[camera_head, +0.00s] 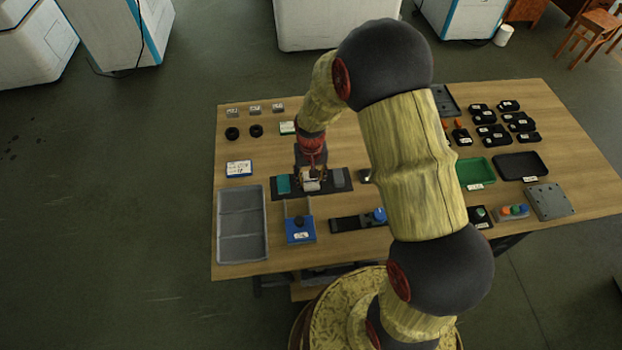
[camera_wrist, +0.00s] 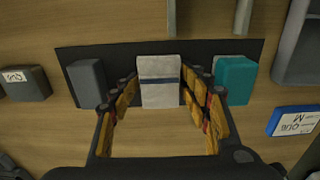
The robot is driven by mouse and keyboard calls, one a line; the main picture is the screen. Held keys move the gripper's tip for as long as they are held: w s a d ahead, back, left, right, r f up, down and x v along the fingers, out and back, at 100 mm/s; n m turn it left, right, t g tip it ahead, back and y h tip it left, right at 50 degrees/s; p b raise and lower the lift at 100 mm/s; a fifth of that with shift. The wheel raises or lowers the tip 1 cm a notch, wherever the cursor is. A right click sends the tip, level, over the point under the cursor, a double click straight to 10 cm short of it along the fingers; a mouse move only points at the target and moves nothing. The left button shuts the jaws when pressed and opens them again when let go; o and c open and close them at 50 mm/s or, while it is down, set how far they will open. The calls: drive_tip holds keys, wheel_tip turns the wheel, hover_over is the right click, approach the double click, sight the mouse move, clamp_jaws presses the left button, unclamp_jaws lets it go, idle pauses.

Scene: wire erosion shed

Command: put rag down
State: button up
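The rag (camera_wrist: 159,84) is a folded whitish-grey pad with a dark blue stripe. It is at the dark mat (camera_wrist: 108,56), between a dark grey block (camera_wrist: 86,83) and a teal block (camera_wrist: 235,79). My gripper (camera_wrist: 160,82) has its fingers on both sides of the rag, and the tips appear to touch its sides. In the head view, my gripper (camera_head: 311,176) points down over the mat (camera_head: 345,193), with the rag (camera_head: 310,186) at its tips. Whether the rag rests fully on the mat is hard to tell.
A grey divided tray (camera_head: 242,257) and a blue holder (camera_head: 300,231) stand on the near left of the wooden table (camera_head: 370,260). A blue-and-white labelled box (camera_head: 239,168) lies left of the mat. Green (camera_head: 476,171) and black (camera_head: 520,166) trays stand on the right.

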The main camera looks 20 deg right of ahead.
drive_tip(key=shift+o, duration=1.4)
drive_tip(key=shift+s+f, duration=0.1)
drive_tip(key=shift+f, duration=0.25)
drive_tip(key=s+r+t+p, duration=0.1)
drive_tip(key=s+r+p, duration=0.15)
drive_tip(key=r, duration=1.25)
drive_tip(key=s+r+t+p, duration=0.1)
drive_tip(key=s+r, duration=0.2)
drive_tip(key=r, duration=1.1)
drive_tip(key=s+r+n+t, duration=0.1)
drive_tip(key=s+r, duration=0.4)
drive_tip(key=s, duration=0.2)
drive_tip(key=s+r+n+t, duration=0.1)
drive_tip(key=s+r+t, duration=0.1)
drive_tip(key=s+r, duration=0.4)
drive_tip(key=s, duration=0.2)
drive_tip(key=shift+s+t, duration=0.3)
drive_tip(key=shift+o, duration=0.2)
